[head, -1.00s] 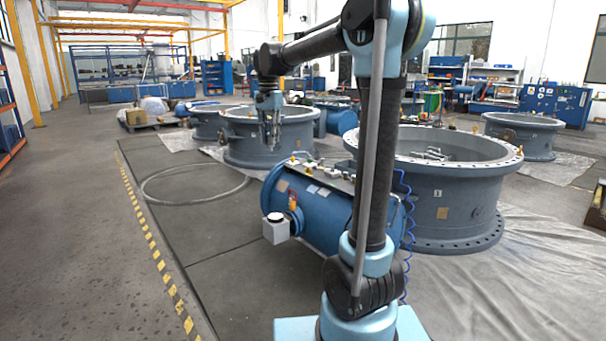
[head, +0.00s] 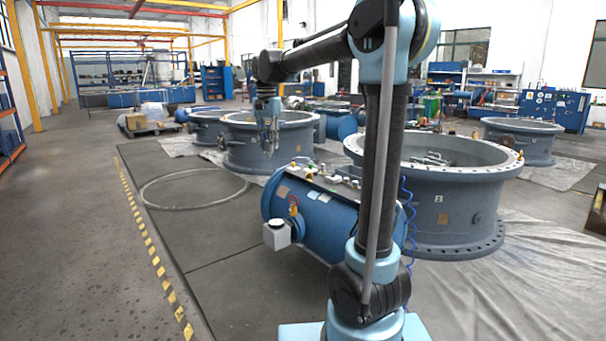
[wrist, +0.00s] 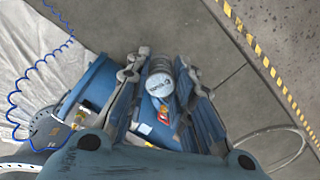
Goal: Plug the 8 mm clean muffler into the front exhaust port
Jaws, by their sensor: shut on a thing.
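In the head view, my gripper (head: 269,136) hangs downward beyond and above the blue actuator cylinder (head: 325,222); the muffler is too small to make out there. The cylinder's top carries several small fittings (head: 318,172). The front exhaust port cannot be told apart from them. In the wrist view, the blue cylinder body (wrist: 93,86) lies below, partly hidden by the fingers, and the muffler is apart from it.
A grey flanged valve ring (head: 440,205) stands right of the cylinder, another (head: 245,152) behind my gripper. Floor (head: 215,270) to the left is open.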

